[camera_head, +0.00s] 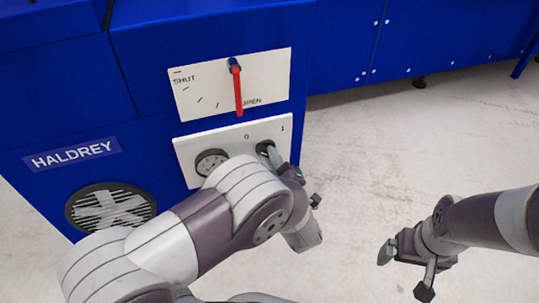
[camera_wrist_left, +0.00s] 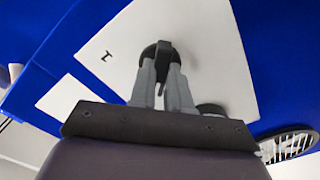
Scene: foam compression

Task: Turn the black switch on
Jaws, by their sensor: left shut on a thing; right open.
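The black switch (camera_wrist_left: 157,50) is a round knob on a white plate (camera_head: 184,149) marked 0 and 1 on the blue machine. In the left wrist view my left gripper (camera_wrist_left: 162,72) is shut on the knob's raised grip, with a grey finger on each side. The switch (camera_head: 264,147) also shows in the head view, partly hidden by my left gripper (camera_head: 272,156). The "1" mark (camera_wrist_left: 108,56) is seen to the left of the knob in the wrist view. My right gripper (camera_head: 406,277) is open and empty, above the floor at the lower right.
A gauge (camera_head: 211,163) sits left of the switch on the same plate. Above is a red lever (camera_head: 238,92) on a SHUT/OPEN plate (camera_head: 199,79), pointing down near OPEN. A round vent (camera_head: 111,207) is at lower left. Pale floor (camera_head: 400,140) to the right is clear.

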